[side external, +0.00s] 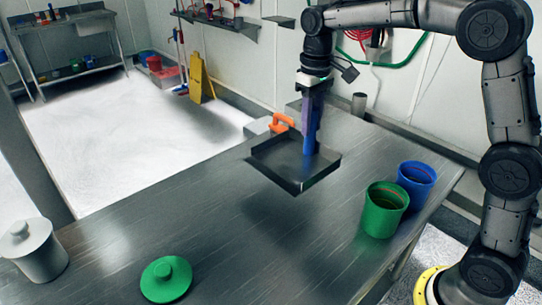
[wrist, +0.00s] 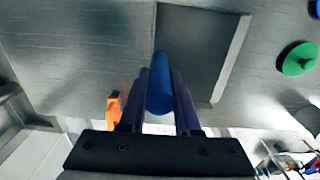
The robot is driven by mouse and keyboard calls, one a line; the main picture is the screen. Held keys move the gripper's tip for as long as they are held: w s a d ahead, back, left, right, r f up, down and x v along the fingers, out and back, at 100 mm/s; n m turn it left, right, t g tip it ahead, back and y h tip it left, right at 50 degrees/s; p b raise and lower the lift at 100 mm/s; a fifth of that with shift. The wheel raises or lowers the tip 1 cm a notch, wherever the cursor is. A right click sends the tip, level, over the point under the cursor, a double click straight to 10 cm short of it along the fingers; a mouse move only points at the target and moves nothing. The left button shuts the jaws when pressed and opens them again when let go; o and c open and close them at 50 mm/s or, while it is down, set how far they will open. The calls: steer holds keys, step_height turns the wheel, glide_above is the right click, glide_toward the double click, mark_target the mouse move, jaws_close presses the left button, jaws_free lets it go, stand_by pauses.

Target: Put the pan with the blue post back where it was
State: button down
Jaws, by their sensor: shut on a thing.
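The dark square pan (side external: 272,160) has low walls and a blue post (side external: 310,138) standing up from it. My gripper (side external: 314,100) points down and is shut on the blue post. The pan hangs level above the table, and its shadow lies on the tabletop below it. In the wrist view, my gripper's two fingers (wrist: 160,85) are on either side of the blue post (wrist: 161,65). The pan (wrist: 205,45) shows beyond them and its inside looks empty.
An orange-handled item (side external: 281,122) is close behind the pan on the metal table (side external: 120,225). A green container (side external: 383,212) and a blue container (side external: 416,180) stand at the right edge. A green lid (side external: 166,279) and a white lidded canister (side external: 35,250) are front left. The middle is clear.

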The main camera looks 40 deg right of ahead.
glide_above(277, 144)
steer(key=d, duration=0.4)
steer(key=f, duration=0.3)
steer(key=shift+s+a+f, duration=0.2)
steer(key=shift+a+f, duration=0.05)
steer(key=shift+w+f, duration=0.75)
steer(key=shift+f, duration=0.6)
steer(key=shift+w+f, duration=0.7)
steer(key=shift+f, duration=0.7)
steer(key=shift+w+f, duration=0.75)
steer(key=shift+f, duration=0.6)
steer(key=shift+f, duration=0.1)
steer(key=c, duration=0.6)
jaws_free()
steer(key=shift+f, duration=0.2)
